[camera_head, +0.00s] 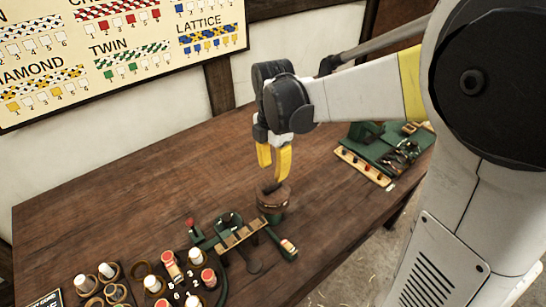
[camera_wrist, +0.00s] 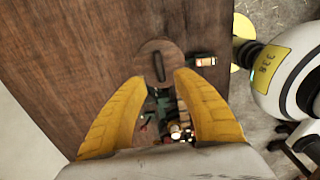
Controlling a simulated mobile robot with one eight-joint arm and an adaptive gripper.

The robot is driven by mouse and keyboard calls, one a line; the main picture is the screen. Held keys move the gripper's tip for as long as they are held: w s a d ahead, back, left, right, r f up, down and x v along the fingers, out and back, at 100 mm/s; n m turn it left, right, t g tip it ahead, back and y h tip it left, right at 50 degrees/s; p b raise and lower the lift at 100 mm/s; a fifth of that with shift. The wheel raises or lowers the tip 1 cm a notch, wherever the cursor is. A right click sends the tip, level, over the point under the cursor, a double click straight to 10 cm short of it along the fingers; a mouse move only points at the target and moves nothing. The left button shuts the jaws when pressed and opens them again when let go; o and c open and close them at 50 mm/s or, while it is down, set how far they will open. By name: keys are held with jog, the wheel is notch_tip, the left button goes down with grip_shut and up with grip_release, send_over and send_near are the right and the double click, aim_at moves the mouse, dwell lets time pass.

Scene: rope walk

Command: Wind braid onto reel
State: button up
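A round wooden-topped piece (camera_head: 273,195), which looks like the reel, stands on a green base on the table. Its disc has a dark bar across the top and also shows in the wrist view (camera_wrist: 145,55). My gripper (camera_head: 273,165) points down just above this disc, with its yellow fingers apart. In the wrist view my gripper (camera_wrist: 160,82) has empty space between its fingertips, near the disc's lower edge. A green device with a wooden slatted bar (camera_head: 243,234) stands beside the reel. I cannot make out any braid clearly.
Several bobbins with red or white tops (camera_head: 208,277) stand in round holders at the front. A green board with a row of pegs (camera_head: 364,166) lies at the back right. A pattern chart (camera_head: 120,50) hangs on the wall. The table's left part is clear.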

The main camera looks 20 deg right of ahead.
aim_at(274, 187)
notch_tip(274, 187, up, 5)
jog(key=shift+f, duration=0.1)
dwell(0.4)
jog(key=s+r+m+t, duration=0.1)
jog(key=s+m+t, duration=0.6)
jog(key=m, duration=1.4)
jog(key=s, duration=0.5)
jog(key=shift+s+r+m, duration=0.3)
jog(key=shift+s+r, duration=0.05)
